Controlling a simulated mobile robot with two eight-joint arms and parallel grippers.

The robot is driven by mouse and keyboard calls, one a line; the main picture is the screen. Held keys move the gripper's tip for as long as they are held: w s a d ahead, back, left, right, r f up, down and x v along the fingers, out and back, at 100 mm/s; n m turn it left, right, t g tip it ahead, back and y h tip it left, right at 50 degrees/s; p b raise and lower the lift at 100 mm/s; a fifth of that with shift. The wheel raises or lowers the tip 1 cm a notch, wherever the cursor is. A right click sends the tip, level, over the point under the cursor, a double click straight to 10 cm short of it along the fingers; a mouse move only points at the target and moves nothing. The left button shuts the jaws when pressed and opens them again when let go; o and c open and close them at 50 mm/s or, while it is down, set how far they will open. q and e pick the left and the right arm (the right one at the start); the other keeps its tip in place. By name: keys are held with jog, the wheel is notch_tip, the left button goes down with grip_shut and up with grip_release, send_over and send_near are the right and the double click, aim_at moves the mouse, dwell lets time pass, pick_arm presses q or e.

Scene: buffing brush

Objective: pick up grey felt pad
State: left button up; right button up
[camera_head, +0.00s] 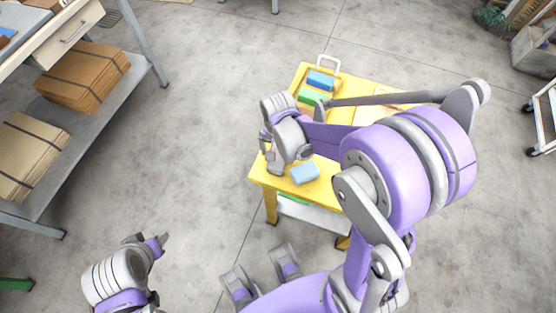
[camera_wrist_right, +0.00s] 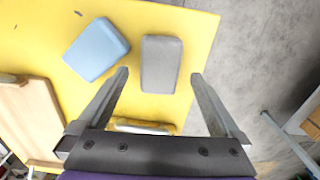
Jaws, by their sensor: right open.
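The grey felt pad (camera_wrist_right: 161,64) is a grey rounded block lying flat on the yellow tabletop (camera_wrist_right: 185,20) in the right wrist view. My right gripper (camera_wrist_right: 158,76) is open, with one finger to each side of the pad in that view and nothing held. Whether the fingers are down at pad height is hard to tell. In the head view my right gripper (camera_head: 283,160) is over the near left corner of the yellow table and largely hides the pad. My left gripper (camera_head: 160,241) is at the lower left, away from the table; its jaw opening is unclear.
A light blue block (camera_wrist_right: 96,48) lies just left of the pad; it also shows in the head view (camera_head: 304,173). A yellow-edged item (camera_wrist_right: 142,126) and a wooden board (camera_wrist_right: 28,115) are nearby. Blue (camera_head: 321,80) and green (camera_head: 314,96) blocks sit at the table's far end.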

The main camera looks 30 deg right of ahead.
aim_at(278, 161)
notch_tip(278, 161, down, 2)
jog(key=shift+f, duration=0.25)
jog(key=c, duration=1.4)
